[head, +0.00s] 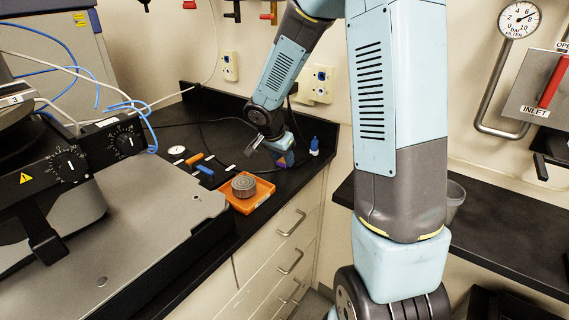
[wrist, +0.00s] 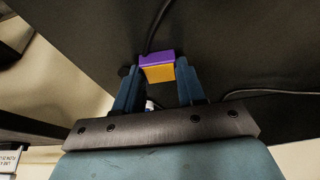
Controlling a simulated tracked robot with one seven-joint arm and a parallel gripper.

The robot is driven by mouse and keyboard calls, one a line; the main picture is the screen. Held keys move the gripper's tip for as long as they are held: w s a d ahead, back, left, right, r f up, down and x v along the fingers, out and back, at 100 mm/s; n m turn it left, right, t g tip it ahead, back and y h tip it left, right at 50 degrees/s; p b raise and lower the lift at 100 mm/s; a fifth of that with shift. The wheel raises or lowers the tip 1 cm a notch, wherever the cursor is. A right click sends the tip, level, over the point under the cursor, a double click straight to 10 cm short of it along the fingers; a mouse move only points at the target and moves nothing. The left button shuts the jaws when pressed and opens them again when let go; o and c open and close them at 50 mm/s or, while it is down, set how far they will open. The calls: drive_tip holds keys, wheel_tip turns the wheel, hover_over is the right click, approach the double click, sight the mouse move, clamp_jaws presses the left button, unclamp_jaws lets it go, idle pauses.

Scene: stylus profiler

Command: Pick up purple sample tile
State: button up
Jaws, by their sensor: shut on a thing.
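The purple sample tile (wrist: 156,58) shows in the wrist view as a small block with a purple face and an orange-yellow face. It sits between the two blue fingers of my gripper (wrist: 157,77), which is shut on it. In the head view my gripper (head: 284,155) is low over the back right of the black bench, and the tile (head: 289,158) shows as a small purple patch at its fingertips. I cannot tell whether the tile touches the bench top.
An orange tray (head: 262,199) with a round grey piece (head: 243,186) stands nearer on the bench. Several small blocks and a white disc (head: 177,150) lie left of my gripper. A blue bottle (head: 314,146) stands just right of it. Dark cables run behind.

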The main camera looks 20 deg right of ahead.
sight(283, 162)
drive_tip(key=shift+r, duration=0.5)
wheel_tip(283, 162, up, 3)
drive_tip(key=shift+s+f, duration=0.1)
drive_tip(key=shift+f, duration=0.1)
drive_tip(key=s+a+r, duration=0.4)
drive_tip(key=s+r, duration=0.5)
drive_tip(key=s, duration=0.4)
drive_tip(key=shift+r, duration=0.2)
drive_tip(key=shift+s, duration=0.1)
